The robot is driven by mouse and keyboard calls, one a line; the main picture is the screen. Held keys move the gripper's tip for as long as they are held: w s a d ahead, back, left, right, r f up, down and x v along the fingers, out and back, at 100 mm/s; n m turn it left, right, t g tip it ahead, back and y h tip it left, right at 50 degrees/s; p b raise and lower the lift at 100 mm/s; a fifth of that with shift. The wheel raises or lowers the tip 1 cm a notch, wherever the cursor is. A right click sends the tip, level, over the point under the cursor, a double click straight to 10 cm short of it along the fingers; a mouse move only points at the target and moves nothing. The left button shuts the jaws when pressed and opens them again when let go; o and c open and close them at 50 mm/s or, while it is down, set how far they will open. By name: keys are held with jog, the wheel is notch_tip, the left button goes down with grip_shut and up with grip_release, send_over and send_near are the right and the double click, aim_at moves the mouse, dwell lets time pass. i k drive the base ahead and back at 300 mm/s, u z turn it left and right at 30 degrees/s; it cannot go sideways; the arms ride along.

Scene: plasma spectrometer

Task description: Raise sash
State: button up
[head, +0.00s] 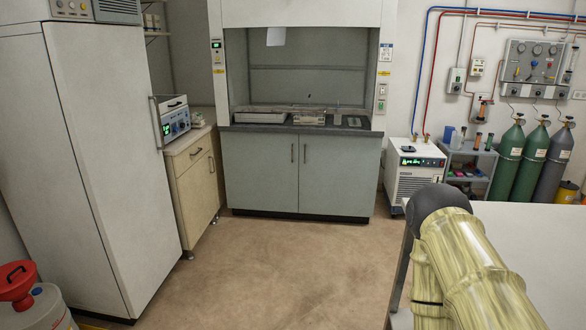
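The fume hood (305,14) stands against the far wall in the head view, with a grey-green cabinet below it. Its front frame surrounds a tall opening onto the work surface. A sash pane is hard to make out. A thin horizontal bar (308,67) crosses the opening about halfway up, but I cannot tell whether it is the sash edge or part of the back wall. A small white sheet (276,37) shows near the top of the opening. My arm shows at the lower right, well short of the hood. My gripper is not in view.
The floor (270,270) ahead of the hood is clear. A tall white cabinet (105,150) and low drawer unit (195,175) stand left. A white chiller (413,170), gas cylinders (530,160) and a pale table (535,245) are right. A red-topped container (38,300) is lower left.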

aim_at(242, 108)
jog(key=u, duration=0.35)
jog(key=i, duration=3.4)
jog(key=z, duration=0.65)
jog(key=i, duration=1.4)
jog(key=z, duration=0.4)
